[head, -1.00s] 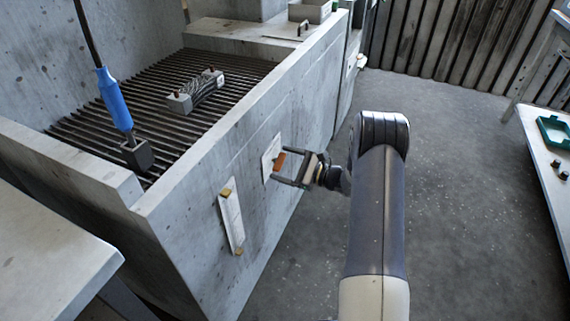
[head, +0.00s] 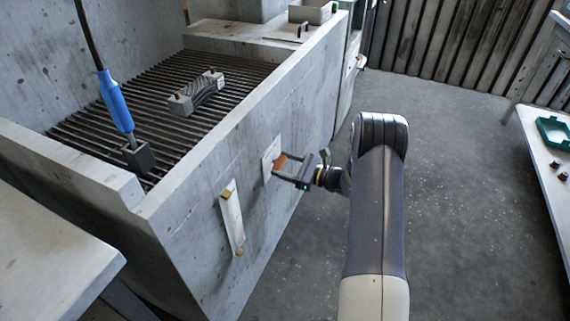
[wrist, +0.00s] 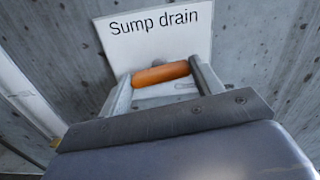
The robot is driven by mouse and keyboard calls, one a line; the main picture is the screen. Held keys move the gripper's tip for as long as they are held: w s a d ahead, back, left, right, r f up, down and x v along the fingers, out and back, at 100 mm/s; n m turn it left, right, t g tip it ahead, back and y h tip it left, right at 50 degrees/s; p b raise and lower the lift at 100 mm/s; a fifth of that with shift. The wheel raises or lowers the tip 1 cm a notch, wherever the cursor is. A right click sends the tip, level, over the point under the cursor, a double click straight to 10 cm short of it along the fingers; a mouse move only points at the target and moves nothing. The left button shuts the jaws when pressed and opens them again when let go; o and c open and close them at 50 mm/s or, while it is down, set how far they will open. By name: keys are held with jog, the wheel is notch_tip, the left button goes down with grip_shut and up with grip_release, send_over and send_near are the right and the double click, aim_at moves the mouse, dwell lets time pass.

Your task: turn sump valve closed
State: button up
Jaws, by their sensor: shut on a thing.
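The sump valve's orange handle (wrist: 161,74) sits in front of a white plate lettered "Sump drain" (wrist: 160,32) in the wrist view. In the head view the handle (head: 281,161) shows small against the plate (head: 267,158) on the outer face of the concrete wall. My gripper (wrist: 163,80) is shut on the handle, with one finger at each end of it. It also shows in the head view (head: 281,170), reaching in from the right. The valve body behind the handle is mostly hidden.
A white strip with brass ends (head: 232,217) is on the wall left of the valve. A blue-handled tool (head: 115,101) stands on the grating (head: 222,64). A green tray (head: 555,131) lies on the right bench (head: 540,150). The floor between is clear.

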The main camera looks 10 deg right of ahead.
jog(key=shift+m, duration=0.9)
jog(key=o, duration=1)
jog(key=p+v, duration=0.1)
jog(key=v, duration=0.9)
jog(key=shift+s+d, duration=0.2)
jog(key=shift+d, duration=0.15)
